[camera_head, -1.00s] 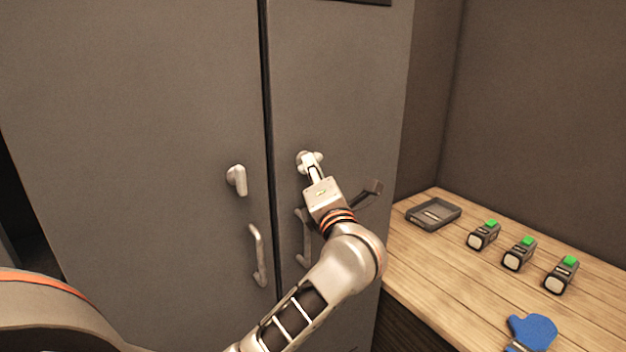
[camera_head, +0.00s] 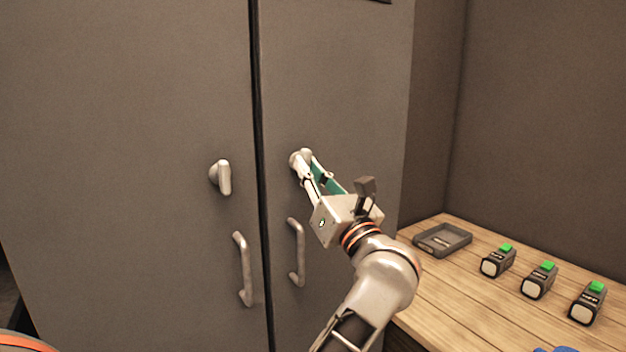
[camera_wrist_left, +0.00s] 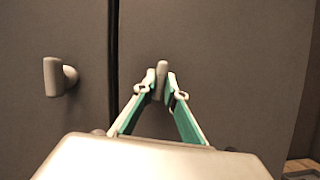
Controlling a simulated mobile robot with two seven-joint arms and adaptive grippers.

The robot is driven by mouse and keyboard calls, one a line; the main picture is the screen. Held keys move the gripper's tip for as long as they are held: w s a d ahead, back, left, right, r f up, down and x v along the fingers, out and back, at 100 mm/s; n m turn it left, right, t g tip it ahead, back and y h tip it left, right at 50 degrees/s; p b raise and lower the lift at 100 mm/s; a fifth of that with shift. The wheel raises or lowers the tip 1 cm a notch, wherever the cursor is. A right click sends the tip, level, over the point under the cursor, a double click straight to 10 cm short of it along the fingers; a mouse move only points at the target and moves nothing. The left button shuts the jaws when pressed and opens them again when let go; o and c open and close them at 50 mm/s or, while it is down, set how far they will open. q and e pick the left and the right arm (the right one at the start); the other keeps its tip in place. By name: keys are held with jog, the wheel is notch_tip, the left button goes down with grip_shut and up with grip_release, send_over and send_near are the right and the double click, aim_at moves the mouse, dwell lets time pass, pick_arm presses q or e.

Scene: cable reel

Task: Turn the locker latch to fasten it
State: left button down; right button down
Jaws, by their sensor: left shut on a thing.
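The grey locker has two doors: a left door (camera_head: 130,120) and a right door (camera_head: 335,90). The right door's light metal latch (camera_head: 297,158) is at the tips of my left gripper (camera_head: 305,168), which is shut on it. In the left wrist view the latch (camera_wrist_left: 162,72) stands roughly upright between the two fingertips (camera_wrist_left: 163,88). The fingers hide part of it, so its exact angle is hard to tell. A similar latch (camera_head: 223,177) on the left door hangs with its lever pointing down. My right gripper is not in view.
Bar handles sit below the latches, one on the left door (camera_head: 243,270) and one on the right door (camera_head: 298,252). A wooden bench (camera_head: 450,300) on the right holds a dark tray (camera_head: 443,240) and several devices with green tops (camera_head: 540,280).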

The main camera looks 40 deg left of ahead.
pick_arm(q)
jog(key=shift+n+g+y+b, duration=0.3)
jog(key=shift+n+g+b, duration=0.35)
jog(key=shift+n, duration=0.85)
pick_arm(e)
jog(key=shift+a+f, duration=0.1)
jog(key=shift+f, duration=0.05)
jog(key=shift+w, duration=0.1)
pick_arm(q)
jog(key=c, duration=2.1)
grip_release()
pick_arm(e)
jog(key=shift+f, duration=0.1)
pick_arm(q)
jog(key=v, duration=0.7)
jog(key=shift+d+f, duration=0.1)
jog(key=shift+d, duration=0.1)
